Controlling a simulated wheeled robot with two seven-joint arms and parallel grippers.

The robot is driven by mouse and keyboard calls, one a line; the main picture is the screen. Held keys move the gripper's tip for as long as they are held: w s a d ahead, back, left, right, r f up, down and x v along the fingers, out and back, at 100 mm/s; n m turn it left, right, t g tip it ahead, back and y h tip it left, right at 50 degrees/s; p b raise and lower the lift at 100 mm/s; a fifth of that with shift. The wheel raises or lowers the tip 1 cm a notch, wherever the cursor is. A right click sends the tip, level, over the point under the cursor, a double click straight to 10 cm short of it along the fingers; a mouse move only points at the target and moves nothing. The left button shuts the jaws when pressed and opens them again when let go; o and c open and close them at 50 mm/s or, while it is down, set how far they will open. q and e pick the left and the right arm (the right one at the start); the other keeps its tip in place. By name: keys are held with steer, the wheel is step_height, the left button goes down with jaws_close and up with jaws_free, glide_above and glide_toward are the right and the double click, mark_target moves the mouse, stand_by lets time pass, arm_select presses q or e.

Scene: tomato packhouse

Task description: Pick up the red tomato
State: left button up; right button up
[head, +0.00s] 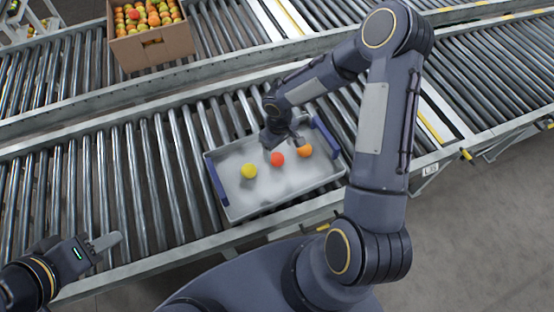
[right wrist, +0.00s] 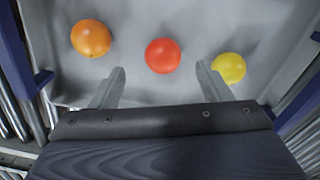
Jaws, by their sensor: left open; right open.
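The red tomato (head: 277,159) lies in a grey tray (head: 245,209) with blue end handles, between a yellow tomato (head: 249,171) on its left and an orange tomato (head: 305,151) on its right. My right gripper (head: 285,143) is over the tray, just behind the red tomato. In the right wrist view, the red tomato (right wrist: 163,56) lies ahead of the two spread fingers (right wrist: 160,85), roughly centred between them and not held. The orange tomato (right wrist: 91,38) and yellow tomato (right wrist: 228,68) flank it. My left gripper (head: 112,243) is open and empty, away from the tray.
The tray sits on a roller conveyor (head: 130,190). A cardboard box (head: 152,50) full of tomatoes stands on another conveyor at the back left. The rollers left of the tray are clear. A metal side rail (head: 180,247) runs along the near edge.

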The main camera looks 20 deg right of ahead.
mark_target(277, 156)
steer(key=f, duration=0.5)
steer(key=shift+w+a+f, duration=0.1)
steer(key=shift+a+f, duration=0.15)
steer(key=shift+f, duration=0.15)
steer(key=c, duration=0.8)
